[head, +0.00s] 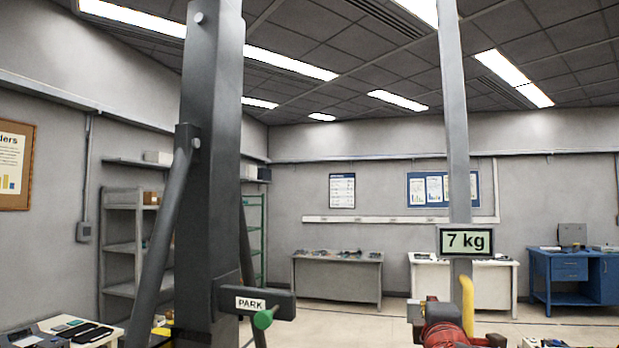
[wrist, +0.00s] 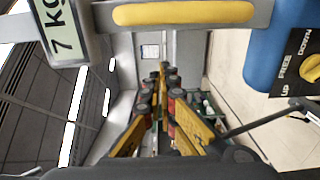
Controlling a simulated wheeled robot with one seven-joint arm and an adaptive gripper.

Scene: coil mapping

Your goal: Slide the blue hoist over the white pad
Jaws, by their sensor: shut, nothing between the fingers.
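The blue hoist's body (wrist: 262,50) shows at the upper right of the wrist view, with a black panel marked UP, FREE, DOWN and a yellow knob (wrist: 311,68). A yellow handle bar (wrist: 183,13) runs across the top of that view; it also shows upright in the head view (head: 467,302). A display reading 7 kg (head: 466,241) sits above the handle in the head view. My gripper (wrist: 163,72) is shut and empty, its fingers pointing toward the handle's side of the wrist view, apart from the bar. I cannot make out the white pad in either view.
A thick dark grey column (head: 208,160) with a brace stands at left in the head view. It carries a PARK sign (head: 250,303) and a green-tipped peg (head: 264,319). Benches (head: 340,277) and a blue desk (head: 570,275) line the back wall; floor shows between.

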